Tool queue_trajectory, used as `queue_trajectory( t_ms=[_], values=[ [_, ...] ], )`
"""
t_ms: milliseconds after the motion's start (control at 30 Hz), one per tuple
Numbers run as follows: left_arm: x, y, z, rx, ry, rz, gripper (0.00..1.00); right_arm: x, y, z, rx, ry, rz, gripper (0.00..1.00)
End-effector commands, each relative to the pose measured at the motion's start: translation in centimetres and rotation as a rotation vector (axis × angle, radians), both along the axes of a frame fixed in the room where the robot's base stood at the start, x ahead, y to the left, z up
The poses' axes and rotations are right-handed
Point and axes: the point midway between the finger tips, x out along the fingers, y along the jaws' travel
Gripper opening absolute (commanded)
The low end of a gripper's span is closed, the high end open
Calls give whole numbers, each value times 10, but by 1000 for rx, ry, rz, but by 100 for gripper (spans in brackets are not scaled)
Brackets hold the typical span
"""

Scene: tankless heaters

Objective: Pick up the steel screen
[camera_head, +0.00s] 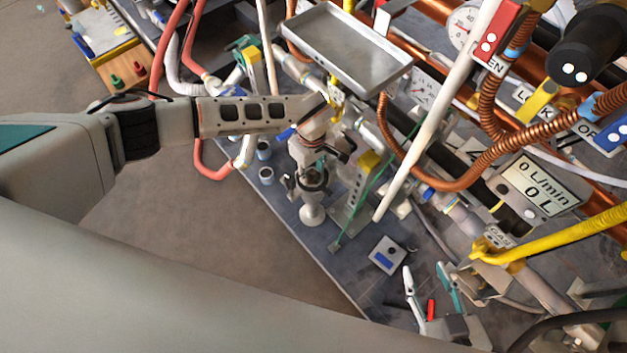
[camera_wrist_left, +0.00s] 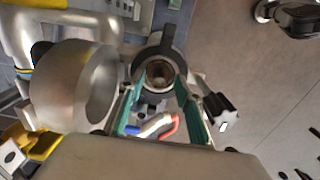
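I cannot pick out the steel screen for certain. In the left wrist view a dark ring-shaped fitting (camera_wrist_left: 158,73) with a brownish round core lies just beyond my left fingertips; whether the core is the screen is unclear. My left gripper (camera_wrist_left: 158,86) is open, its teal-lined fingers either side of the line to that core, with nothing visibly held. In the head view my left gripper (camera_head: 322,160) is partly hidden, above an upright metal fitting (camera_head: 312,213). My right gripper (camera_head: 427,268) is open and empty near the bottom, over the dark bench.
An empty steel tray (camera_head: 345,47) sits at the top centre. A large silver cylinder (camera_wrist_left: 72,88) is beside my left fingers. Copper pipes (camera_head: 487,150), a white pipe (camera_head: 440,105) and a yellow pipe (camera_head: 570,237) crowd the right. A small grey box (camera_head: 387,255) stands on the bench.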

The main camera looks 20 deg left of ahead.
Motion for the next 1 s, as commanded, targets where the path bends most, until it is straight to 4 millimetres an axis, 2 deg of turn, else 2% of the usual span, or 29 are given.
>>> queue_trajectory(
  t_ms=[200,233,300,367,767,1000],
  values=[
    [2,0,1,-1,-4,0,34,3,2,5,7,-9,-2,40],
    [2,0,1,-1,-4,0,31,3,2,4,6,-9,-2,40],
    [2,0,1,-1,-4,0,13,1,1,3,5,-4,-2,40],
    [2,0,1,-1,-4,0,0,0,1,1,2,0,-2,40],
    [2,-1,3,-1,-5,0,0,0,-1,0,-1,2,-5,40],
    [5,-1,27,-1,-14,-1,0,4,-5,7,-17,-10,-6,40]
  ],
)
